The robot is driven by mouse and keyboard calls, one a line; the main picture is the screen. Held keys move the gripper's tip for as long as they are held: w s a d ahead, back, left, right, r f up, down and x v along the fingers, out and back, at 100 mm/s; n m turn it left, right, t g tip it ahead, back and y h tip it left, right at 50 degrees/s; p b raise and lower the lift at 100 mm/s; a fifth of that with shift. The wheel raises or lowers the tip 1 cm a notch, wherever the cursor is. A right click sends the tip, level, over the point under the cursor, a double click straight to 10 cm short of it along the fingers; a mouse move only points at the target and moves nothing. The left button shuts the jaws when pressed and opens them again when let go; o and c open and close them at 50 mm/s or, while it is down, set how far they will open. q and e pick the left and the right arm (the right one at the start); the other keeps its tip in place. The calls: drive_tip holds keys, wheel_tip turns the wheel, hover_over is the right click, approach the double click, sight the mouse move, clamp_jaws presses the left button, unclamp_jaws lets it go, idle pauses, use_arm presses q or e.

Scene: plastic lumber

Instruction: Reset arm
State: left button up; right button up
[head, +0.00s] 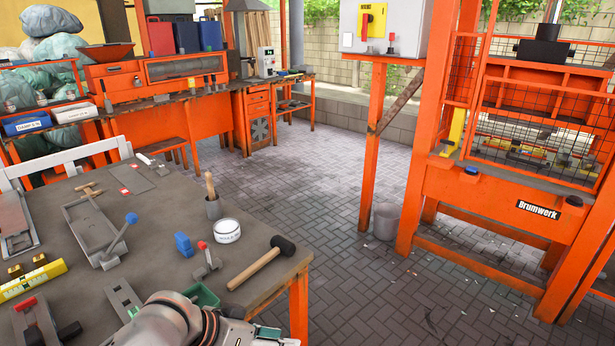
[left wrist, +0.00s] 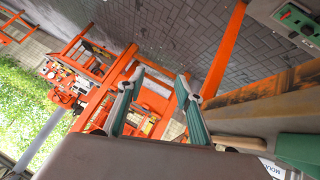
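My left gripper (left wrist: 160,76) shows in the left wrist view with its two green-sided fingers spread apart. Nothing is between the fingertips; the press and floor show beyond them. In the head view a grey and dark link of one of my arms crosses the bottom edge, over the front of the workbench (head: 155,215). My right gripper is in neither view.
An orange press (head: 500,205) stands right. Paved floor (head: 330,180) between them is mostly clear.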

use_arm(q)
drive_tip(key=s+a+f+n+t+y, duration=0.1)
drive_tip(key=s+a+f+t+y, duration=0.1)
drive_tip(key=s+a+f, duration=0.4)
drive_tip(key=s+a+f+n+t+y, duration=0.1)
drive_tip(key=s+a+f+t+y, duration=0.2)
drive_tip(key=s+a+f, duration=0.4)
wheel_tip(320, 180, down, 7)
drive_tip(key=shift+a+r+t, duration=0.2)
drive_tip(key=shift+a+t, duration=0.35)
drive_tip(key=shift+t, duration=0.05)
drive_tip(key=shift+s, duration=0.1)
drive_tip(key=shift+c, duration=1)
drive_tip(key=shift+a+n+y, duration=0.1)
drive_tip(key=shift+n+y, duration=0.2)
